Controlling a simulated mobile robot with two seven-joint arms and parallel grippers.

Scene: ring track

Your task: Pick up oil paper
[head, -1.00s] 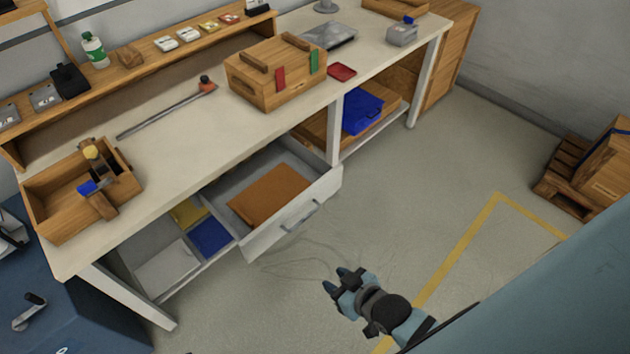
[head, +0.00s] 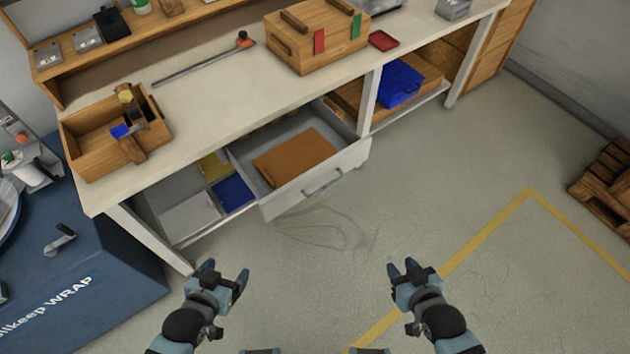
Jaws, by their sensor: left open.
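A flat orange-brown sheet (head: 294,157), which looks like the oil paper, lies in the open grey drawer (head: 340,170) under the workbench. My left gripper (head: 223,273) is open and empty, low in the picture, in front of the bench and below the drawer. My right gripper (head: 403,266) is further right, over the bare floor; a small gap shows between its fingertips, but I cannot tell its state for sure. Both grippers are apart from the drawer and the sheet.
The workbench (head: 215,100) carries a wooden box (head: 320,45) and an open wooden tray (head: 85,152). A blue wrapping machine (head: 90,260) stands at the left. A blue bin (head: 400,85) sits on the lower shelf. The floor (head: 330,260) before the drawer is clear.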

